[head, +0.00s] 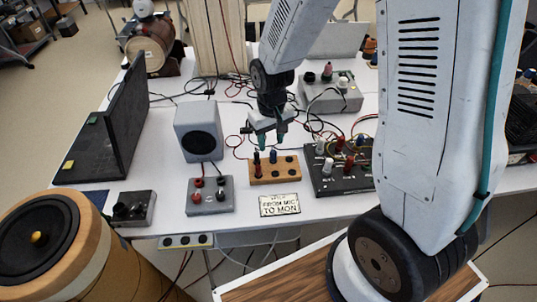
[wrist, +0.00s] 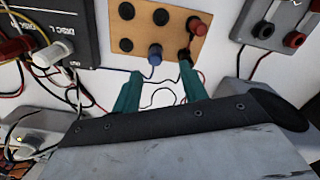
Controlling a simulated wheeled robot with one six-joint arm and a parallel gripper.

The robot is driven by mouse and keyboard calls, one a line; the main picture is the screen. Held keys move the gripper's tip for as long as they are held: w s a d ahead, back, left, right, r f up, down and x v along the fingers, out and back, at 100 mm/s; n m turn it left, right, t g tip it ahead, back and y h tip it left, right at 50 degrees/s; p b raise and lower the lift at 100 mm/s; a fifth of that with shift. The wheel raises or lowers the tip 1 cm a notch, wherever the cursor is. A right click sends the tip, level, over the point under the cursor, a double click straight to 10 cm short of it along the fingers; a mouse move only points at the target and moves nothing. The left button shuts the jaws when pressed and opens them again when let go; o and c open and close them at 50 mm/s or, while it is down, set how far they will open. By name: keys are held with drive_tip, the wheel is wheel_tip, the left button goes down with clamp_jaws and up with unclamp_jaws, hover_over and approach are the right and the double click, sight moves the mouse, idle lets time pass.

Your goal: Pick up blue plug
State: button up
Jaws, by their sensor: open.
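The blue plug (wrist: 155,54) stands in a wooden socket block (wrist: 171,20), in the row of holes nearer my gripper in the wrist view. In the head view the blue plug (head: 273,156) rises from the back row of the wooden block (head: 262,180), to the right of a dark red plug (head: 257,160). My gripper (head: 267,137) is just above and behind the block in the head view. In the wrist view its two teal fingers (wrist: 160,90) are apart with nothing between them. The blue plug lies ahead of them, nearer the left finger. A red-topped plug (wrist: 195,26) and a black one are also in the block.
A black panel with several plugs and cables (head: 335,187) stands right of the block. A grey box with red and black sockets (head: 210,203) and a small speaker (head: 198,130) are left. A paper sign (head: 280,205) lies in front. Loose cables run behind.

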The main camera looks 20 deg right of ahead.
sight(273, 150)
drive_tip(key=f, duration=0.6)
drive_tip(key=shift+d, duration=0.4)
clamp_jaws()
